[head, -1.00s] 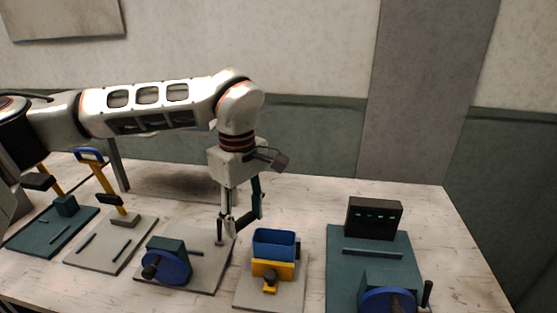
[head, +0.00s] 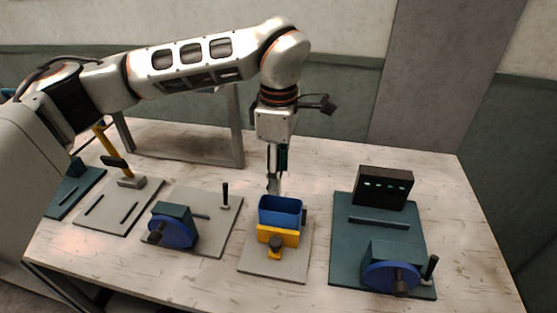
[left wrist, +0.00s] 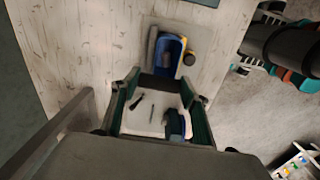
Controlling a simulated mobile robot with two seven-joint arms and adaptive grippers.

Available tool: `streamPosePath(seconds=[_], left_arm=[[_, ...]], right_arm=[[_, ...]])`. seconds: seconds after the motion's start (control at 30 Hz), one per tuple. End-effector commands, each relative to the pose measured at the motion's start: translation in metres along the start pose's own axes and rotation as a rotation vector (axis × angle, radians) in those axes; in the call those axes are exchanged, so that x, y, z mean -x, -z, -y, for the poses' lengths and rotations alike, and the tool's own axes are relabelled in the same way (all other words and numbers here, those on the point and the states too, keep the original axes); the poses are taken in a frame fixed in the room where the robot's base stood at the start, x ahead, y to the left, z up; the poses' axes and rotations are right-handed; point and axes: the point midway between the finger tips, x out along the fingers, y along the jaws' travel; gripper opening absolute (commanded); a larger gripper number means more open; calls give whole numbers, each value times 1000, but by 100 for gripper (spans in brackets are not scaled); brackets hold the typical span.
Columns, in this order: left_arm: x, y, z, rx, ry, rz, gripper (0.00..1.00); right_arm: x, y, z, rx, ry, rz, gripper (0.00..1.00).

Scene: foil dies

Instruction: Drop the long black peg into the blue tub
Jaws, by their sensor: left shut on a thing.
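The blue tub (head: 281,213) stands on a grey board, behind a yellow block. It also shows in the left wrist view (left wrist: 183,48), beyond the fingers. My left gripper (head: 273,185) points down close above the tub's back rim. In the left wrist view the finger linkages (left wrist: 160,90) frame the lower middle. Another dark upright peg (head: 225,195) stands on the neighbouring grey board.
A blue crank wheel (head: 173,232) is on the grey board (head: 210,245) left of the tub. A teal board (head: 345,255) at the right bears a black box (head: 384,187) and another blue crank. Bare table lies behind the tub. A grey frame stands at the back left.

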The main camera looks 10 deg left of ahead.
Motion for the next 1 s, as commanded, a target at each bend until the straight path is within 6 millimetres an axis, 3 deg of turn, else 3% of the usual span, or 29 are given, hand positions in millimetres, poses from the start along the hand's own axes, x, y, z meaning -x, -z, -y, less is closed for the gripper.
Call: streamPosePath(seconds=[0.4, 0.43, 0.5, 0.83, 1.0], left_arm=[[-7, 0, 0, -1, -1, 0, 17], [-7, 0, 0, -1, -1, 0, 47], [-7, 0, 0, -1, -1, 0, 64], [-7, 0, 0, -1, 0, -1, 64], [6, 0, -1, -1, -4, -1, 64]], right_arm=[[0, 2, -1, 8, 2, -4, 37], [-1, 2, -1, 8, 2, -4, 37], [-1, 2, -1, 8, 2, -5, 37], [-1, 2, 0, -3, -2, -3, 37], [-1, 2, 0, -1, -1, -3, 37]])
